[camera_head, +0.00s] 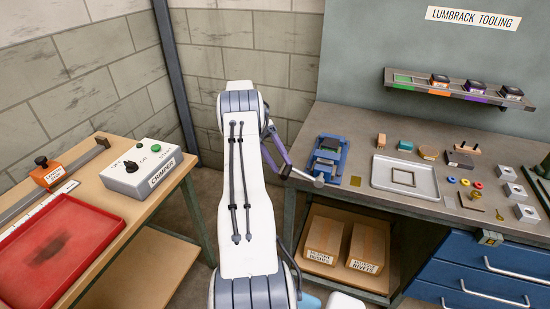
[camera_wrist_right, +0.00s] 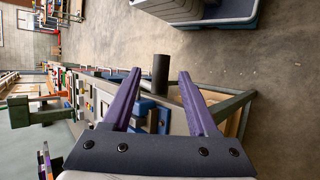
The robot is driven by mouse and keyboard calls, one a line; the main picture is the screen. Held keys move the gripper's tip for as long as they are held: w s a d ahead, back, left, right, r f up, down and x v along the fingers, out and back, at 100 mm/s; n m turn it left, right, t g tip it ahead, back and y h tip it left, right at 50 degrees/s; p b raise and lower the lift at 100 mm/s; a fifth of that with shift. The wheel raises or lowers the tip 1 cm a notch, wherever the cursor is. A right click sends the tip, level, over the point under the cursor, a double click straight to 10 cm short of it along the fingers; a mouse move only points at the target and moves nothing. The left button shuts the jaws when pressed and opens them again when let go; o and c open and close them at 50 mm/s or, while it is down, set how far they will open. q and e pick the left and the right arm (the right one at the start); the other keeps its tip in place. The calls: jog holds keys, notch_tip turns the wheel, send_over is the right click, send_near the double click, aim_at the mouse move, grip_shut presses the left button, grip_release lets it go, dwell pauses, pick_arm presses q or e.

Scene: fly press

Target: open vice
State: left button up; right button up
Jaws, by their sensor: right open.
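The blue vice (camera_head: 327,160) sits on the left end of the grey workbench. A grey handle bar (camera_head: 305,177) with a round knob slants out at its front left. In the wrist view, a dark cylinder (camera_wrist_right: 160,74), apparently the handle's end, stands between my right gripper's fingertips with gaps on both sides. Blue parts of the vice (camera_wrist_right: 146,108) show behind it. My right gripper (camera_head: 284,164) has purple fingers, spread open, close to the handle; I cannot tell if either touches it. My white right arm hides the floor behind it. My left gripper is not in view.
A metal tray (camera_head: 405,176) and several small parts lie right of the vice. A shelf (camera_head: 460,91) hangs above. Cardboard boxes (camera_head: 325,236) stand under the bench. A wooden table with a red tray (camera_head: 60,247) and crimper box (camera_head: 148,167) is at left.

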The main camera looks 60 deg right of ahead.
jog(key=shift+v, duration=1.35)
